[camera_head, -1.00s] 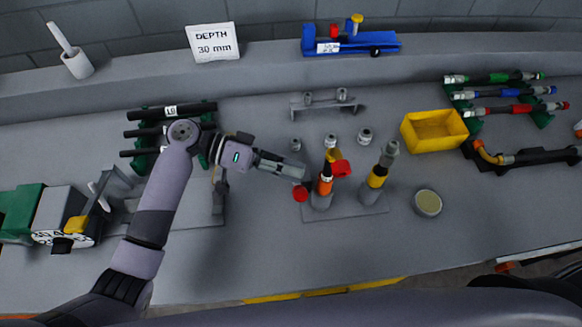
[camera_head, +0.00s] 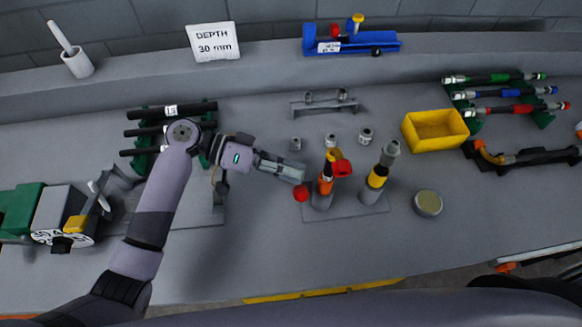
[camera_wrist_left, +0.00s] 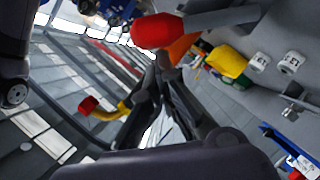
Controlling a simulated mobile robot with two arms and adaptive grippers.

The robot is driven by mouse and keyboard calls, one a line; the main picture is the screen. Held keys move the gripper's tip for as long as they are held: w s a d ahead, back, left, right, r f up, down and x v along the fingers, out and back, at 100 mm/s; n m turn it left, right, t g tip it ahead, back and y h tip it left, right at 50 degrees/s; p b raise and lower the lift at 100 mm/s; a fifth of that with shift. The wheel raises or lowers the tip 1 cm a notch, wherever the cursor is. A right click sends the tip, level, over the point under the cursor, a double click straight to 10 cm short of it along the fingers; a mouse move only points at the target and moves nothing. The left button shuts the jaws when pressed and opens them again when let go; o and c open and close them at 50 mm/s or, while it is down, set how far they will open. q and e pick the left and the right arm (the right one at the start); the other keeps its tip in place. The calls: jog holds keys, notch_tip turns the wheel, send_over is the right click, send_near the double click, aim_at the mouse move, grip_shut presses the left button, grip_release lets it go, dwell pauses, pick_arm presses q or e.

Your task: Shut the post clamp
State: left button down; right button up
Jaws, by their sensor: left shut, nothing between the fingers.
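Two grey posts stand upright on a flat base plate (camera_head: 350,210) at the middle of the bench. The left post, which looks like the post clamp (camera_head: 325,186), has an orange band, a yellow piece with a red end (camera_head: 341,168) and a red knob (camera_head: 301,193) low on its left. The right post (camera_head: 377,178) has a yellow band. My left gripper (camera_head: 300,173) is shut and empty, just left of the orange-banded post; contact cannot be told. In the wrist view a red end (camera_wrist_left: 155,30) lies beyond the fingers and a yellow lever (camera_wrist_left: 108,112) with a red tip is left of them.
A yellow bin (camera_head: 435,130) and a round tin (camera_head: 427,203) stand to the right. Small grey fittings (camera_head: 330,141) and a low rack (camera_head: 325,105) are behind the posts. A green and grey machine (camera_head: 60,215) is at the left. The bench front is clear.

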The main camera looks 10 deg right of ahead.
pick_arm(q)
jog(key=shift+s+f+m, duration=0.2)
jog(key=shift+s+m, duration=0.1)
jog(key=shift+s, duration=0.05)
jog(key=s+f+m+t+b, duration=0.4)
jog(key=s+m+b, duration=0.1)
jog(key=b, duration=0.4)
jog(key=shift+s+f+y, duration=0.3)
jog(key=shift+f+y, duration=0.05)
jog(key=shift+y, duration=0.05)
dwell(0.5)
jog(key=v, duration=1.2)
